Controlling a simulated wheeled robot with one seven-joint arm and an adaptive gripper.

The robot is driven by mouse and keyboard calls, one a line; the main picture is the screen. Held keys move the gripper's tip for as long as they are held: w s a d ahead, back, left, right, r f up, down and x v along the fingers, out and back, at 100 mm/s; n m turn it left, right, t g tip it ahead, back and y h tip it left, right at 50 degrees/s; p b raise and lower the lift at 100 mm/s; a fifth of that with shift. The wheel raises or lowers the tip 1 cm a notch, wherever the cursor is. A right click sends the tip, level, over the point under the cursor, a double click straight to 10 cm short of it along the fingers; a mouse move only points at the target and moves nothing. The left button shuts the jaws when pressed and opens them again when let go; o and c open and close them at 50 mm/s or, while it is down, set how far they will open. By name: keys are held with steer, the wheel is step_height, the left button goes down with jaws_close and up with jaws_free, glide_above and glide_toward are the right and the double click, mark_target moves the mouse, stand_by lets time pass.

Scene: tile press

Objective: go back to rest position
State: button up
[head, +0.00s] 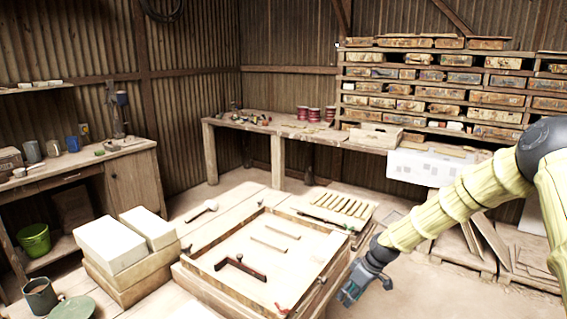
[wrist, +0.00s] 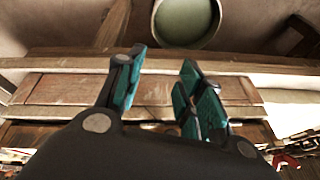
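My gripper (head: 352,289) hangs at the lower right of the head view, at the end of my yellow-sleeved arm, beside the right edge of the wooden press table (head: 215,284). In the wrist view my gripper (wrist: 158,92) shows two teal-padded fingers spread apart with nothing between them. The wooden tile frame (head: 232,282) on the table holds a dark L-shaped handle (head: 240,268) and two thin wooden strips. The gripper is apart from these things. In the wrist view a wooden panel (wrist: 65,90) and a round green vessel (wrist: 187,20) lie beyond the fingers.
Pale blocks (head: 110,243) stand left of the frame. A slatted rack (head: 335,207) lies behind it. A workbench (head: 240,124) and loaded shelves (head: 440,80) line the back walls. A green bucket (head: 34,240) sits at left.

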steer(key=s+a+f+m+g, duration=0.1)
steer(key=s+a+f+m, duration=0.1)
steer(key=s+f, duration=0.85)
steer(key=s+a+f+m, duration=0.25)
steer(key=s+f, duration=0.45)
steer(key=s, duration=0.7)
steer(key=s+d+f+m+h, duration=0.1)
steer(key=s+d+m, duration=0.1)
steer(key=s, duration=1)
steer(key=s+d+f+m+h, duration=0.1)
steer(key=s+d+m+h, duration=0.1)
steer(key=s, duration=1.1)
steer(key=shift+s+d+f+g+h, duration=0.15)
steer(key=shift+s+d+g+h, duration=0.15)
steer(key=shift+d, duration=0.6)
steer(key=shift+m, duration=0.25)
steer(key=shift+c, duration=0.3)
